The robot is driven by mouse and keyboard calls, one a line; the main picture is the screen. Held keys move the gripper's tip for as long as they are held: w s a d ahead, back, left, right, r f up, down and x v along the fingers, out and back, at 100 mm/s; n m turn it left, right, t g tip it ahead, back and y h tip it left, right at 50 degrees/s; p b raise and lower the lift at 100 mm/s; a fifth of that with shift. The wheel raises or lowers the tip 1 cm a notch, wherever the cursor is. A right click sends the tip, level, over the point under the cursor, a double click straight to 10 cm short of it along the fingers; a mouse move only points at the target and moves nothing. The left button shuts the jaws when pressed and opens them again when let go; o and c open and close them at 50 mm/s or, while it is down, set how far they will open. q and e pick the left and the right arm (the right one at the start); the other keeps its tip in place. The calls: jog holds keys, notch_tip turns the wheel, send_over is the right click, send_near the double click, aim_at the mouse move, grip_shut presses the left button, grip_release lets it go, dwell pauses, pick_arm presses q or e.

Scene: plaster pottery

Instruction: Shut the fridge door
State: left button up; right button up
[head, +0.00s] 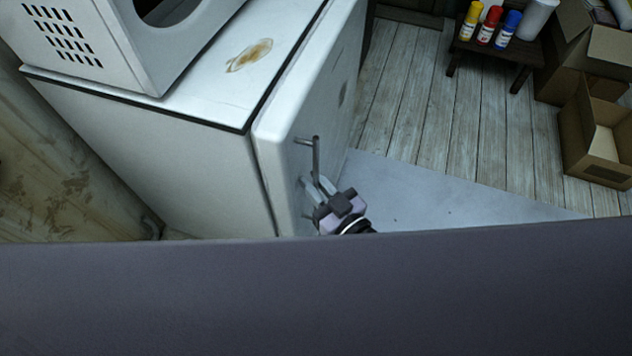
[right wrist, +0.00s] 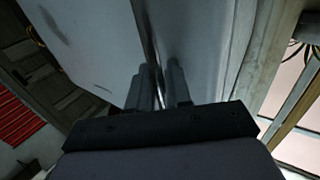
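The white fridge (head: 165,150) stands at the left in the head view. Its door (head: 330,75) is at the right side of the body, close against it, with a dark seam between them along the top; whether it is fully shut I cannot tell. A thin upright metal handle (head: 316,155) stands out from the door's face. My right gripper (head: 318,187) is at the handle's lower end, one finger on each side. In the right wrist view its fingers (right wrist: 162,85) are close together with the handle bar (right wrist: 149,40) between them. My left gripper is not in view.
A white appliance (head: 105,50) with a vented side sits on the fridge top. A low dark stool (head: 490,52) holds several coloured bottles at the back right. Open cardboard boxes (head: 597,140) stand at the right edge. The plank floor (head: 430,120) right of the door is clear.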

jog(key=v, duration=0.7)
jog(key=shift+p, duration=0.45)
jog(key=shift+d, duration=0.1)
jog(key=s+d+r+m+g+h+p, duration=0.2)
jog(key=s+d+r+h+p, duration=0.1)
jog(key=d, duration=0.4)
jog(key=s+d+r+m+g+h+p, duration=0.2)
jog(key=s+d+r+h+p, duration=0.1)
jog(key=s+d+h+p, duration=0.1)
jog(key=s+d+p, duration=0.1)
jog(key=d+p, duration=0.1)
jog(key=d, duration=0.1)
jog(key=shift+d+g+h+p, duration=0.3)
jog(key=shift+p, duration=0.05)
